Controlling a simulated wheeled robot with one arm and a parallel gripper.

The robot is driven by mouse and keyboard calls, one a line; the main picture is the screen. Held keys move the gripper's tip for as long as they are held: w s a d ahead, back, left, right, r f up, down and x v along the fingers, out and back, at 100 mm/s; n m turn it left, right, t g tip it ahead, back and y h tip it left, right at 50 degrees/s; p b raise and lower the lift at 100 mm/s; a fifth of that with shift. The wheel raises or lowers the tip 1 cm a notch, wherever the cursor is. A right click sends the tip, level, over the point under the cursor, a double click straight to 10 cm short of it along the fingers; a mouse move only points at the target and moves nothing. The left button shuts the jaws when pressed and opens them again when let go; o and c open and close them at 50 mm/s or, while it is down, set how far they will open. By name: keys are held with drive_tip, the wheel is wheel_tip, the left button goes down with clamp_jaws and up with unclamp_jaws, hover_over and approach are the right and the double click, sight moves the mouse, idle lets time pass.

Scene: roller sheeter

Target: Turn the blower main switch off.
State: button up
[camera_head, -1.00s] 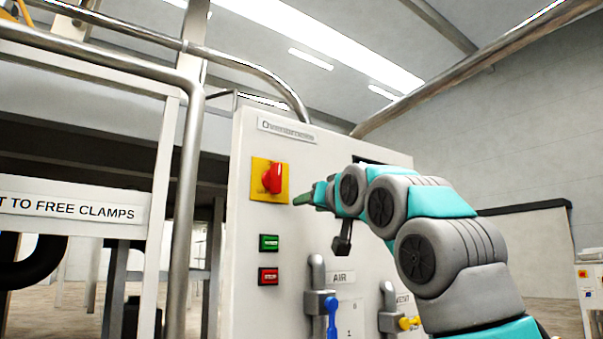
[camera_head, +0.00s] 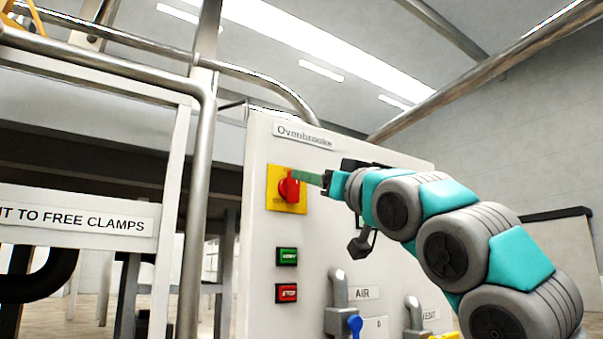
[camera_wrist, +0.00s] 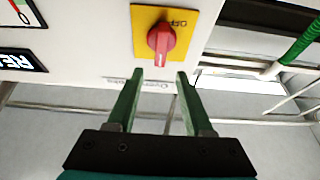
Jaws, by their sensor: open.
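The main switch is a red rotary knob (camera_head: 289,187) on a yellow plate (camera_head: 273,201), on the light grey cabinet face. The label above it is blurred. In the wrist view the red knob (camera_wrist: 161,39) sits on the yellow plate (camera_wrist: 190,17), which bears the word OFF near its top right. My gripper (camera_head: 300,177) reaches in from the right in the head view, its green fingers at the knob's edge. In the wrist view my gripper (camera_wrist: 157,75) is open, its fingers apart just short of the knob. Nothing is between them, and contact cannot be told.
Below the switch are a green button (camera_head: 287,257) and a red STOP button (camera_head: 286,293). A blue-handled AIR valve (camera_head: 354,325) and a yellow-handled valve (camera_head: 443,336) sit lower right. A steel pipe (camera_head: 201,190) and a clamp sign (camera_head: 75,216) stand left.

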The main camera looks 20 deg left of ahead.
sight(292, 187)
drive_tip(key=shift+p+x, duration=0.75)
drive_tip(key=shift+x, duration=1.85)
drive_tip(key=shift+f, duration=0.1)
drive_tip(key=shift+c, duration=0.3)
clamp_jaws()
